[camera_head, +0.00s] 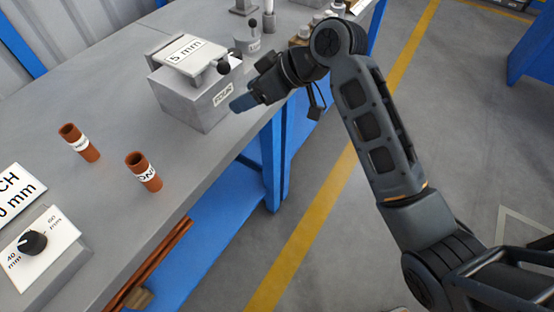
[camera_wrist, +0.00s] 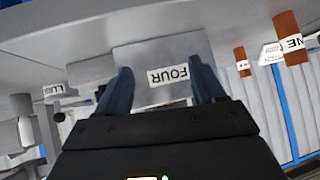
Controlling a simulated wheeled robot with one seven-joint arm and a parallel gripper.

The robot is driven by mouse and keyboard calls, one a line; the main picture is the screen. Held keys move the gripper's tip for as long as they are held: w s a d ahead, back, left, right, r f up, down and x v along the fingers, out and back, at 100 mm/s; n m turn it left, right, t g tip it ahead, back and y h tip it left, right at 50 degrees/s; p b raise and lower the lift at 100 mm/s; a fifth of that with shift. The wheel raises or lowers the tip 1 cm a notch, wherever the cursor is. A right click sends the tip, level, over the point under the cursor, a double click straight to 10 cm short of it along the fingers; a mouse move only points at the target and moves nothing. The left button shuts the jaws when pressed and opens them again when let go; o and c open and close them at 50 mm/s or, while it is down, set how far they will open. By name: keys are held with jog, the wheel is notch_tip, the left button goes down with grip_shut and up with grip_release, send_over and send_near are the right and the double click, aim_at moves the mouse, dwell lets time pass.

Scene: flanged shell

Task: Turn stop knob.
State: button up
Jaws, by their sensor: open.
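A black round knob (camera_head: 33,242) sits on a grey box with a white plate marked 40 mm and 60 mm, at the lower left of the head view. I take it to be the stop knob; which mark it points to is hard to tell. My gripper (camera_head: 238,103) is far from it, beside the front of a grey block labelled FOUR (camera_head: 195,108). In the wrist view my gripper (camera_wrist: 163,82) is open and empty, its two fingers apart in front of the FOUR label (camera_wrist: 168,75). The knob cannot be made out in the wrist view.
Two copper tubes (camera_head: 79,142) (camera_head: 143,172) stand on the grey bench (camera_head: 115,110) between the block and the knob box. A 5 mm plate (camera_head: 187,50) and a black-ball lever (camera_head: 223,67) top the block. Open floor (camera_head: 320,235) lies right of the bench.

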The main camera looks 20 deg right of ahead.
jog(key=s+f+m+t+h+p, duration=0.1)
jog(key=s+m+t+p, duration=0.1)
jog(key=s, duration=0.5)
jog(key=s+a+f+m+t+h+p, duration=0.1)
jog(key=s+f+m+t+p, duration=0.1)
jog(key=s, duration=0.6)
jog(key=shift+s+a+f+m+t+p, duration=0.25)
jog(key=shift+m+t+p, duration=0.35)
jog(key=shift+m+p, duration=0.8)
jog(key=s+d+r+m+t+h, duration=0.1)
jog(key=s+d+m+h, duration=0.15)
jog(key=s, duration=0.75)
jog(key=s+d+m+t+h, duration=0.15)
jog(key=s+d, duration=0.25)
jog(key=s, duration=0.5)
jog(key=s+d+r+n+t+h, duration=0.1)
jog(key=s+d+r, duration=0.3)
jog(key=s+r, duration=0.6)
jog(key=shift+s+d+n, duration=0.4)
jog(key=shift+s+n, duration=0.2)
jog(key=shift+s, duration=0.15)
